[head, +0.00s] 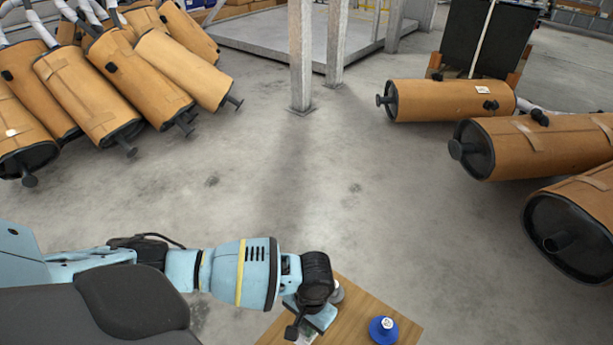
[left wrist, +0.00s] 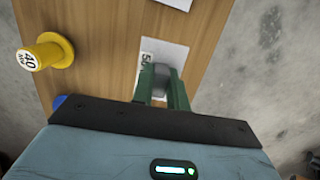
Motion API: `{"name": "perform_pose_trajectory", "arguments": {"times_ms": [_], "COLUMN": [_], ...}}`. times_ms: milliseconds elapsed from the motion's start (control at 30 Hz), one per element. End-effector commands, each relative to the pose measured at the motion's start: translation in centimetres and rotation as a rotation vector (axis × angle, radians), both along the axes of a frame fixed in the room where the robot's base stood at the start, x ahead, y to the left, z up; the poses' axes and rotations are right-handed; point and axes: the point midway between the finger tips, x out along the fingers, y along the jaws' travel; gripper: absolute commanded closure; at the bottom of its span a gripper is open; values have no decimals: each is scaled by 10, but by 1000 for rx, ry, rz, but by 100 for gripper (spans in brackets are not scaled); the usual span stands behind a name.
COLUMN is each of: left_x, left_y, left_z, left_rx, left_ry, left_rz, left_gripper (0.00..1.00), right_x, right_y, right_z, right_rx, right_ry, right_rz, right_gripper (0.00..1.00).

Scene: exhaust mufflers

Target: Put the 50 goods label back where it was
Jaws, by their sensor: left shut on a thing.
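My left gripper (head: 303,325) is over the wooden board at the bottom of the head view. In the left wrist view its green fingers (left wrist: 163,88) are shut on a small grey thing (left wrist: 161,73), which I take to be the 50 goods label. The fingers hide most of it, and its own number does not show. A white paper (left wrist: 150,52) with a partly hidden number starting with 5 lies on the board, just beyond and under the fingers. I cannot tell whether the held thing touches it. My right gripper is not in view.
A yellow knob marked 40 (left wrist: 47,52) stands on the wooden board (left wrist: 100,30). A blue knob with a white top (head: 383,329) stands at the board's right side. Another white paper (left wrist: 178,4) lies farther along. Brown mufflers (head: 95,95) lie on both sides; the floor between is clear.

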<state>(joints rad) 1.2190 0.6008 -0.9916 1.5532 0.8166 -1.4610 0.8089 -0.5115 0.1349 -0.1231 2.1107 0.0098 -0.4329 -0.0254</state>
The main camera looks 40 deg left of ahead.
Motion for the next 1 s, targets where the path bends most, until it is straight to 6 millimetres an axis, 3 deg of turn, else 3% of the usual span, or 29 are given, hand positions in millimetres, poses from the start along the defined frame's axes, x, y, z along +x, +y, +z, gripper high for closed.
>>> {"name": "perform_pose_trajectory", "arguments": {"times_ms": [200,300,733,767,800,900,1000], "left_x": [-1,0,0,0,0,0,0], "left_y": [0,0,0,0,0,0,0], "left_z": [-37,-47,-49,-49,-49,-49,-49], "left_rx": [2,2,0,0,0,0,0], "left_ry": [4,3,1,1,1,1,1], "left_rz": [0,1,1,0,0,0,0], "left_gripper": [100,100,100,83,78,65,63], "right_x": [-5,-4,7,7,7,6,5], "right_y": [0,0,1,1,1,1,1], "right_z": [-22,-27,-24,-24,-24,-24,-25], "right_rx": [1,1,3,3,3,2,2], "right_ry": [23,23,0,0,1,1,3], "right_rz": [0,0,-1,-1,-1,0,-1], "right_gripper": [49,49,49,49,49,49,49]}}
